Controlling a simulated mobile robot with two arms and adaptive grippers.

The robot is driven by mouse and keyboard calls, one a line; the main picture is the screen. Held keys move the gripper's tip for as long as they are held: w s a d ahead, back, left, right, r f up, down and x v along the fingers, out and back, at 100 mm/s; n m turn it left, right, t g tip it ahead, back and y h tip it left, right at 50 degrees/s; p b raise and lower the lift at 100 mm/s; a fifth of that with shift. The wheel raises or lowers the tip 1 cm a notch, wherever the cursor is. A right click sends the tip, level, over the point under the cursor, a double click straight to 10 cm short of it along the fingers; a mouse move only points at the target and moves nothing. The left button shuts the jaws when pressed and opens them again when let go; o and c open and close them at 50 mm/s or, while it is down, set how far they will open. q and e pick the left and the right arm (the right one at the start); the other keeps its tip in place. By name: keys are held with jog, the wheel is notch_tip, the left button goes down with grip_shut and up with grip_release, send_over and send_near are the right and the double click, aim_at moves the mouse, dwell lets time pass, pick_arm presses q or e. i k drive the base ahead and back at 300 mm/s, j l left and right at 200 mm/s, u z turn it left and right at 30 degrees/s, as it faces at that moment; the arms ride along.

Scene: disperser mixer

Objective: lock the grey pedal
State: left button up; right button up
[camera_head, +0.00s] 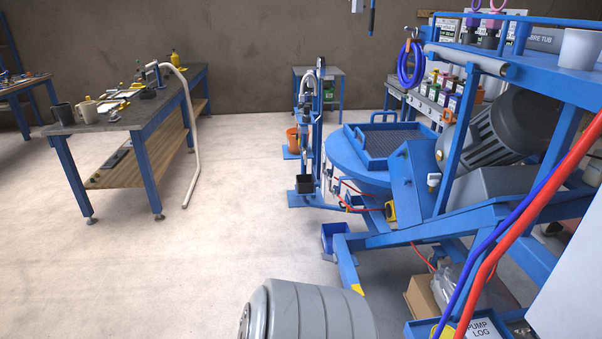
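I cannot make out a grey pedal for certain. A small grey piece (328,257) shows at floor level by a small blue bin (335,234), beside the blue machine frame (430,228); it is too small to tell what it is or how it is set. Neither of my grippers is in view.
A large grey ribbed cylinder (312,312) fills the bottom middle. Blue and red hoses (517,247) cross the right side. A blue-legged workbench (112,119) stands at left. A narrow blue stand (311,148) is at centre back. The pale floor (180,270) at left is clear.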

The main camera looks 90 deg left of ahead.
aim_at(325, 257)
jog(key=u, duration=2.55)
jog(key=i+j, duration=0.2)
jog(key=i, duration=0.35)
jog(key=i+j, duration=0.25)
jog(key=i, duration=0.25)
jog(key=i+j+z, duration=0.1)
jog(key=i, duration=0.45)
jog(key=i+j, duration=0.35)
jog(key=i, duration=0.15)
jog(key=i+j, duration=0.3)
jog(key=i, duration=0.2)
jog(key=l+z, duration=0.05)
